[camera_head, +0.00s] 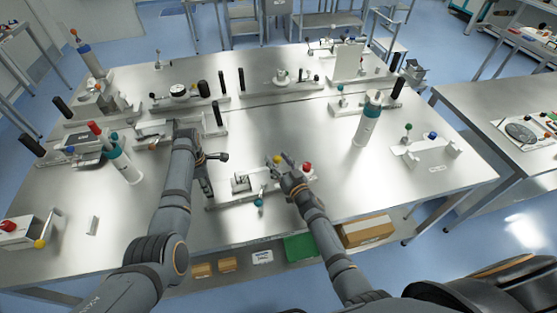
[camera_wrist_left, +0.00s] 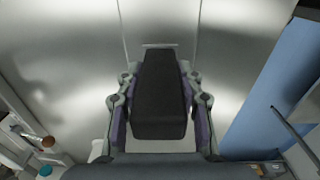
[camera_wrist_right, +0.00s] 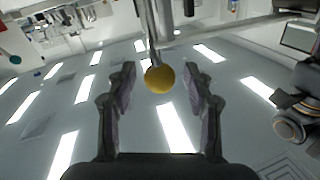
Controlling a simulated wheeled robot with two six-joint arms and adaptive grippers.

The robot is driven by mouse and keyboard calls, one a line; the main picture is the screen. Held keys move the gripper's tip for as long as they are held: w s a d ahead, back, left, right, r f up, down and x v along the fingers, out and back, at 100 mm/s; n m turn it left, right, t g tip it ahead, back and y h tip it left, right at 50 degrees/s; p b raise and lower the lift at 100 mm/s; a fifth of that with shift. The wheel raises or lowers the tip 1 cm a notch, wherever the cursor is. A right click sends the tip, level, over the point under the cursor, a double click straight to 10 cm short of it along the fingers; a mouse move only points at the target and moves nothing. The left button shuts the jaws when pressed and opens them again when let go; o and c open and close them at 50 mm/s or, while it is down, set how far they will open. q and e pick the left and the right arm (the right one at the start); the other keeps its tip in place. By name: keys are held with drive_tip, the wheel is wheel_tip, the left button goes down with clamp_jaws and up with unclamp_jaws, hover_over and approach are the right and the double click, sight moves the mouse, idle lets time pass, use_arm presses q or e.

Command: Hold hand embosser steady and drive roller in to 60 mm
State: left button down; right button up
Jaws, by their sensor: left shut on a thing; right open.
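The hand embosser is most likely the small device on a white base (camera_head: 228,202) at the middle front of the table, with a metal block (camera_head: 240,183), a teal knob (camera_head: 259,203) and a red ball (camera_head: 306,168). My left gripper (camera_head: 206,188) is at its left end. In the left wrist view it is shut on a black upright handle (camera_wrist_left: 160,100). My right gripper (camera_head: 281,161) is open at the yellow ball knob (camera_head: 276,160). In the right wrist view the yellow ball (camera_wrist_right: 160,78), on a metal rod, sits between the spread fingers. I cannot make out the roller.
A white bottle with a teal collar (camera_head: 368,122) stands to the right, and another bottle (camera_head: 122,163) to the left. Similar fixtures line the table's back. A white fixture (camera_head: 425,153) lies at right. The steel table is clear between the embosser and the right bottle.

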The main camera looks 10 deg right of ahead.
use_arm(q)
drive_tip(key=shift+s+f, duration=0.4)
drive_tip(key=shift+f, duration=0.15)
use_arm(e)
drive_tip(key=v, duration=1.2)
drive_tip(key=shift+s, duration=0.25)
use_arm(q)
drive_tip(key=shift+w+r+p, duration=0.2)
drive_tip(key=shift+r+p, duration=0.1)
drive_tip(key=shift+p, duration=0.25)
use_arm(e)
drive_tip(key=shift+w+r, duration=0.2)
drive_tip(key=shift+r, duration=0.25)
use_arm(q)
drive_tip(key=c, duration=1.1)
unclamp_jaws()
drive_tip(key=o, duration=0.3)
drive_tip(key=shift+w+r, duration=0.1)
drive_tip(key=shift+w, duration=0.05)
drive_tip(key=shift+o, duration=0.2)
drive_tip(key=shift+r, duration=0.15)
